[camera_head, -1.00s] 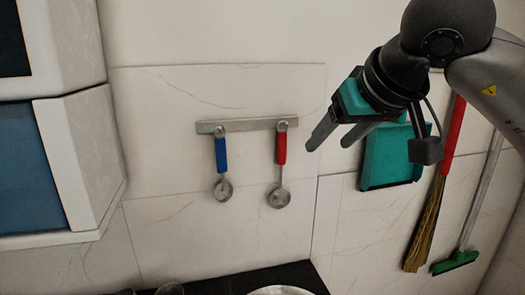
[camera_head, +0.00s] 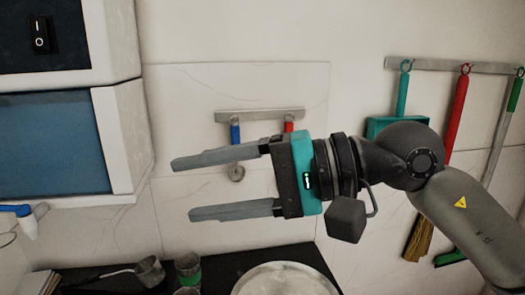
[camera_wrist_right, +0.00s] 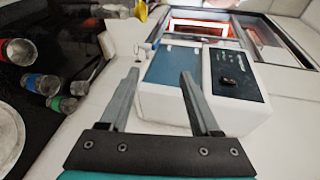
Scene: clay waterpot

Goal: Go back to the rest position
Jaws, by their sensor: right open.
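My right gripper (camera_head: 181,189) is open and empty in the head view. Its two long grey fingers point left, in front of the wall below the small utensil rail. In the right wrist view my right gripper (camera_wrist_right: 159,72) shows both fingers apart with nothing between them. The fingers hide part of the ladles on the rail. My left gripper is in neither view.
A rail (camera_head: 260,114) with a blue-handled and a red-handled ladle hangs on the wall. The white cabinet (camera_head: 122,120) stands left of my fingertips. A dark counter (camera_head: 225,270) holds a pan (camera_head: 285,280) and cups. A broom (camera_head: 420,240) and dustpan hang behind my arm.

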